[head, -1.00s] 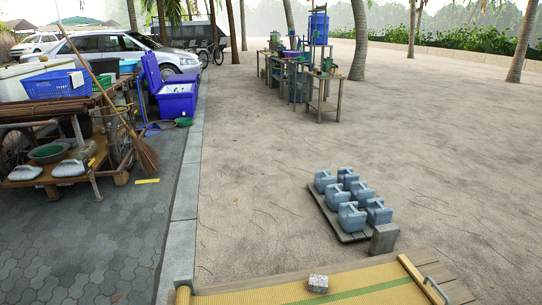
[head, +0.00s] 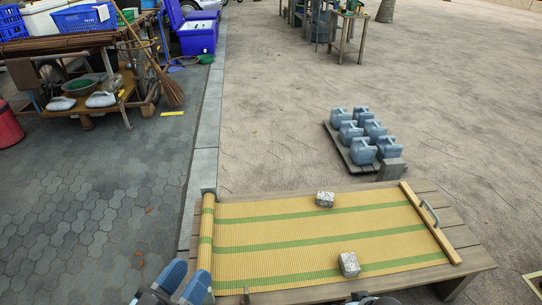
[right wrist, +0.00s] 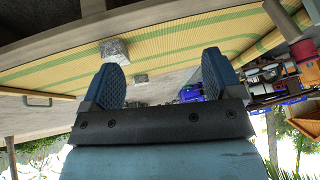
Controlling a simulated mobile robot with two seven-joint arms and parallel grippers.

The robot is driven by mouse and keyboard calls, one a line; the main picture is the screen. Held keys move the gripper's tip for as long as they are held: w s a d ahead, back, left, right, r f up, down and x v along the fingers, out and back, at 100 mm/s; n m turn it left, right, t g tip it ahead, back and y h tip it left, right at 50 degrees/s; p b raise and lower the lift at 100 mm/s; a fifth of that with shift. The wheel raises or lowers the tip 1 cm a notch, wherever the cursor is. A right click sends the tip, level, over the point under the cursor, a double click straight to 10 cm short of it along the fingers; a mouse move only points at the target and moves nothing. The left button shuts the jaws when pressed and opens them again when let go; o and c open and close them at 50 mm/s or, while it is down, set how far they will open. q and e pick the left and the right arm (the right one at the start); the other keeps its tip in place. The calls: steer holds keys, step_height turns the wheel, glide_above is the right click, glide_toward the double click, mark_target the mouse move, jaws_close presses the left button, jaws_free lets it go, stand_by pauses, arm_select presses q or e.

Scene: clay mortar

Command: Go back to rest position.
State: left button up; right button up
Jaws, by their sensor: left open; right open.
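My left gripper (head: 184,282) is at the bottom edge of the head view, over the near left corner of the yellow mat (head: 300,220). Its two blue fingers are apart with nothing between them. My right gripper (right wrist: 165,80) shows in the right wrist view with its blue-padded fingers wide apart and empty. Only a dark bit of what may be the right arm shows at the bottom of the head view. The mat with green stripes lies on a wooden platform (head: 470,262), rolled at its left end. Two speckled stone blocks, a far one (head: 325,199) and a near one (head: 349,265), rest on it.
Several grey weights (head: 362,150) stand on a pallet (head: 340,150) behind the platform. A loaded wooden cart (head: 85,100) and a broom (head: 165,80) are at the far left. The paving (head: 90,190) and the sandy ground (head: 270,90) are largely clear.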

steer(key=s+a+r+n+t+y, duration=0.2)
steer(key=s+a+r+t+y, duration=0.15)
steer(key=r, duration=0.65)
steer(key=s+a+r+n+t+y, duration=0.2)
steer(key=s+r+n, duration=0.15)
steer(key=r, duration=0.65)
steer(key=s+a+r+n+t+y, duration=0.2)
steer(key=s+r+t+y, duration=0.15)
steer(key=r, duration=0.65)
steer(key=w+a+r+m+t+h, duration=0.2)
steer(key=a+r+m+t, duration=0.15)
steer(key=r+m, duration=0.2)
arm_select(q)
steer(key=s+a+r+g+y+p, duration=0.4)
steer(key=a+r+g+y+p, duration=0.1)
steer(key=p, duration=3.2)
steer(key=shift+a+r+g+y+p, duration=0.4)
steer(key=shift+a+r+g, duration=0.4)
steer(key=shift+a, duration=0.6)
arm_select(e)
steer(key=s+d+r+g+h, duration=0.3)
steer(key=d+r+g+h, duration=0.2)
steer(key=d+g+h, duration=0.1)
steer(key=shift+s+d+r+m+g, duration=0.3)
steer(key=shift+d+r+g, duration=0.15)
steer(key=shift+d, duration=0.35)
arm_select(q)
steer(key=shift+s+f, duration=0.1)
steer(key=shift+f, duration=0.05)
